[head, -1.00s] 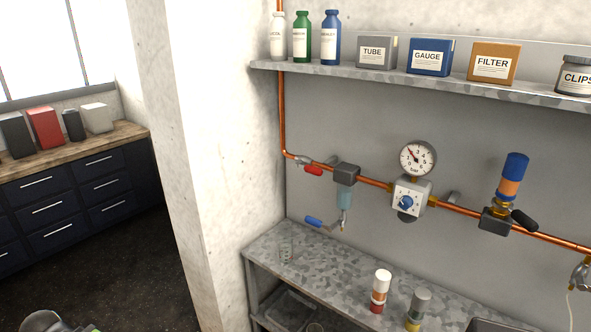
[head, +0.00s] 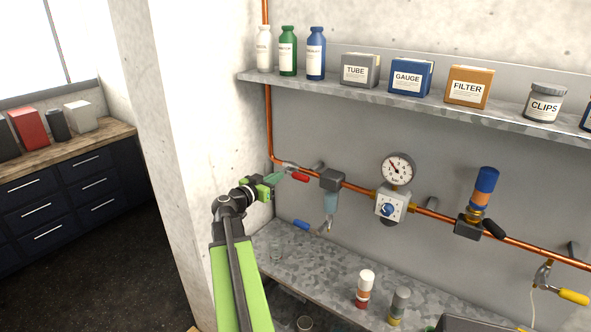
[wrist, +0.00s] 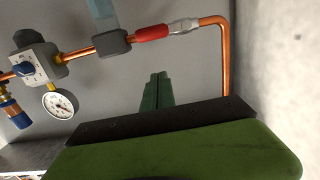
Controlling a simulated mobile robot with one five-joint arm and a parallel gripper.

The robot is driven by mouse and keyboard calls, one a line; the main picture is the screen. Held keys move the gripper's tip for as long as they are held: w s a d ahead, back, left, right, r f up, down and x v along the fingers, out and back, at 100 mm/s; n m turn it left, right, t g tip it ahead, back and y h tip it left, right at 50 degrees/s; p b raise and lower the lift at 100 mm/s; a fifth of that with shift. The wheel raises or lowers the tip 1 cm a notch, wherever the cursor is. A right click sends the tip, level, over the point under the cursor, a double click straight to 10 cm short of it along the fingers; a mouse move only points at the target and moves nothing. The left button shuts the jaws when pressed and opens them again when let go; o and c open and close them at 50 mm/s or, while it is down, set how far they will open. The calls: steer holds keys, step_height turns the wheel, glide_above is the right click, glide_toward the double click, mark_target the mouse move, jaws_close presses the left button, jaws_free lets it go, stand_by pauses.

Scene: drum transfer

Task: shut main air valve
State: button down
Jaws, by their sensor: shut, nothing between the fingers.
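A valve with a red lever handle (head: 300,177) sits on the copper pipe near its left bend. The handle lies along the pipe. In the wrist view, which is upside down, the red handle (wrist: 151,33) also lies along the pipe beside the silver valve body (wrist: 184,26). My gripper (head: 286,174) is shut and empty, with its green fingers close to the left of the red handle in the head view. In the wrist view the fingertips (wrist: 157,78) are apart from the handle. No contact shows.
Along the pipe are a grey filter unit (head: 331,180) with a blue lever (head: 301,225) below, a gauge (head: 397,169), a regulator (head: 391,206) and a black-handled valve (head: 494,229). A yellow lever (head: 573,297) is far right. A loaded shelf (head: 400,103) runs above.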

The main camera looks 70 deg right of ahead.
glide_above(295, 176)
steer(key=a, duration=0.3)
steer(key=shift+s+d+f+b, duration=0.15)
steer(key=shift+s+f+b, duration=0.05)
steer(key=shift+f+b, duration=0.55)
steer(key=shift+s+d+f+b, duration=0.15)
steer(key=shift+f+b, duration=0.45)
steer(key=shift+b, duration=0.2)
steer(key=shift+s+d+f+b, duration=0.15)
steer(key=shift+s+f+b, duration=0.05)
steer(key=shift+f+b, duration=0.55)
steer(key=shift+r, duration=0.1)
